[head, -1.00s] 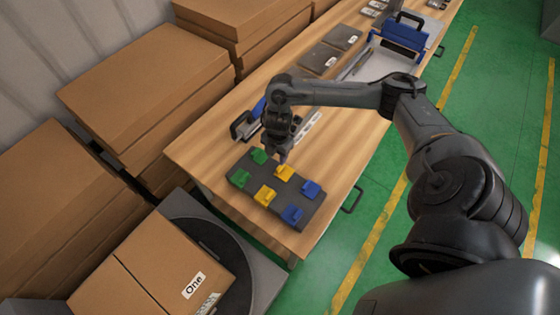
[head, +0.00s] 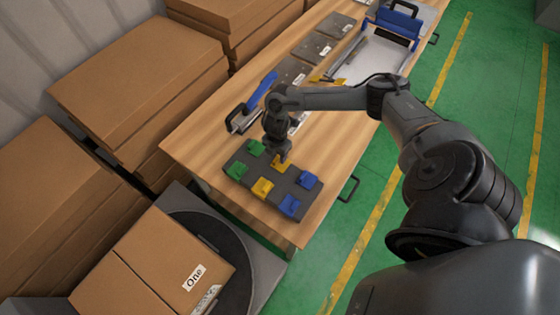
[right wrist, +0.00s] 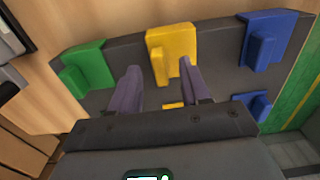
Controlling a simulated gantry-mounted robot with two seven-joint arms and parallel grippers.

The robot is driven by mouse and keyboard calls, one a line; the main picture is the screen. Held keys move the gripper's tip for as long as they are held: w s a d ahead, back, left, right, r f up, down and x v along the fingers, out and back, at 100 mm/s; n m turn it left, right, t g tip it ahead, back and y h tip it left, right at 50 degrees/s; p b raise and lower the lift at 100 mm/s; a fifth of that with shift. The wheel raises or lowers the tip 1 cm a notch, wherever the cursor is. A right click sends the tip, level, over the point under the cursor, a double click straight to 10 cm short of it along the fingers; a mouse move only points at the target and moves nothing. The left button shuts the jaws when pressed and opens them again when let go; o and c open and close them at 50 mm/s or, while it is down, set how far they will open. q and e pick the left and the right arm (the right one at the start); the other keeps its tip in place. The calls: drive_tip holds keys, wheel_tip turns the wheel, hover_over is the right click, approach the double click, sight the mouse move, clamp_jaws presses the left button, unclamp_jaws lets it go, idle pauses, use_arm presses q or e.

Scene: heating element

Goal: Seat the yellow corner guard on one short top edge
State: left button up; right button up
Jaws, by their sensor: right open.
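A dark tray (head: 225,160) at the near end of the table holds green, yellow and blue corner guards. One yellow corner guard (head: 281,163) is in its far row and another (head: 262,187) in its near row. My right gripper (head: 282,155) is low over the far-row yellow guard. In the right wrist view its fingers (right wrist: 160,85) are apart and empty. One yellow guard (right wrist: 171,52) is just beyond the fingertips, and part of another yellow piece (right wrist: 173,104) shows between the fingers. I cannot tell whether the fingers touch either. My left gripper is not in view.
A white panel (head: 365,65) with a blue handled end (head: 397,24) lies farther along the table. A small yellow piece (head: 327,80) lies by its near end. Green guards (head: 237,171) and blue guards (head: 290,205) flank the yellow ones. Cardboard boxes (head: 140,70) stand left.

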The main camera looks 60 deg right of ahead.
drive_tip(key=shift+f, duration=0.55)
clamp_jaws()
drive_tip(key=shift+r, duration=0.1)
